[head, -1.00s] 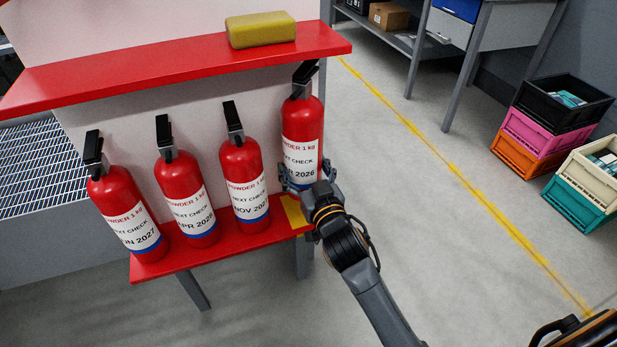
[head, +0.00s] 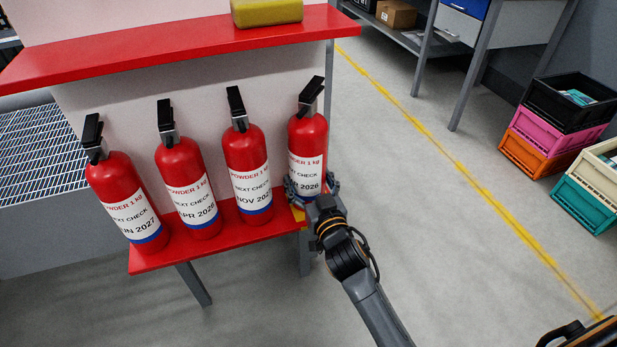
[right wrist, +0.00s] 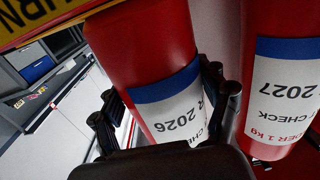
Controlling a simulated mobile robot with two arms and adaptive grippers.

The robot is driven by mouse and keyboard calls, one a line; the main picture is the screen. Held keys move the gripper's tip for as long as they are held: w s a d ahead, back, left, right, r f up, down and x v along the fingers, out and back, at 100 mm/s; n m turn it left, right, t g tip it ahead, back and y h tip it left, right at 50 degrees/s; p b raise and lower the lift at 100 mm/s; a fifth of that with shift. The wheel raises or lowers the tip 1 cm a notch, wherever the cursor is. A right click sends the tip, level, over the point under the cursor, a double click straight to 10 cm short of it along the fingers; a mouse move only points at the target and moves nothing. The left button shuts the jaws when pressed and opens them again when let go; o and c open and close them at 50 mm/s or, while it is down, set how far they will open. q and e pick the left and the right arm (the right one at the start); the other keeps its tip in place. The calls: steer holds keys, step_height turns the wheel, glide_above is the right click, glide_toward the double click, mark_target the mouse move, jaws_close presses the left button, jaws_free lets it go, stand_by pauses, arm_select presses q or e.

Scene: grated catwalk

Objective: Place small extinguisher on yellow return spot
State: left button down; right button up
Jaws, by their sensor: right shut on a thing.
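My right gripper (head: 314,188) is shut around the lower body of a red extinguisher (head: 308,138) whose label ends in 2026. It is upright at the right end of the lower red shelf, over the yellow return spot (head: 299,213), which is mostly hidden. In the right wrist view the fingers (right wrist: 160,108) flank the held extinguisher (right wrist: 150,60), and the yellow spot (right wrist: 50,18), with lettering, is close by its base. I cannot tell whether the base touches it. My left gripper is not in view.
Three similar extinguishers stand left of it; the nearest one (head: 246,160) is close beside my gripper. An upper red shelf (head: 180,48) with a yellow block (head: 267,11) overhangs behind. Floor to the right is clear up to stacked crates (head: 550,145).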

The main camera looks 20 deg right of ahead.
steer(key=shift+r, duration=0.45)
steer(key=o, duration=1.5)
steer(key=shift+f, duration=0.45)
steer(key=o, duration=0.3)
steer(key=shift+s, duration=0.1)
steer(key=shift+r, duration=0.1)
steer(key=s+p, duration=0.1)
steer(key=s, duration=1.1)
steer(key=s+d+f+m+g+h, duration=0.1)
steer(key=s+d+f+g+h, duration=0.15)
steer(key=d+f+g, duration=0.2)
steer(key=s+f+n+g, duration=0.1)
steer(key=s+f+g, duration=0.1)
steer(key=s, duration=0.4)
steer(key=s+f+g+y, duration=0.1)
steer(key=s+f+g, duration=0.1)
steer(key=s+g, duration=0.2)
steer(key=s+f+n+g+y, duration=0.1)
steer(key=s+f+g, duration=0.2)
steer(key=s, duration=0.5)
steer(key=shift+a+f+n+g, duration=0.1)
steer(key=shift+a+n+g, duration=0.25)
steer(key=shift+g, duration=0.1)
